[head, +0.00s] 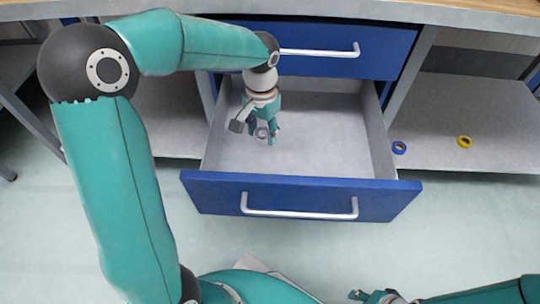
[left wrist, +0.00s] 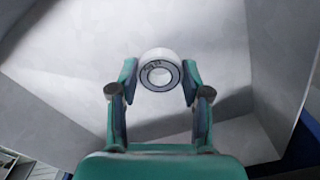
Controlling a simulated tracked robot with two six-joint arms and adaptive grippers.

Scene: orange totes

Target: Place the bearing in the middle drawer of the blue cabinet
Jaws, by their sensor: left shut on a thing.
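Whether the bearing touches the drawer floor I cannot tell. The drawer has a grey inside and a blue front with a silver handle. My right gripper (head: 373,297) is at the bottom edge, partly cut off, its opening unclear.
A closed blue drawer (head: 345,62) sits above the open one. A blue ring (head: 399,147) and a yellow ring (head: 464,142) lie on the shelf to the right. The rest of the open drawer is empty. Its walls and blue front surround my left gripper.

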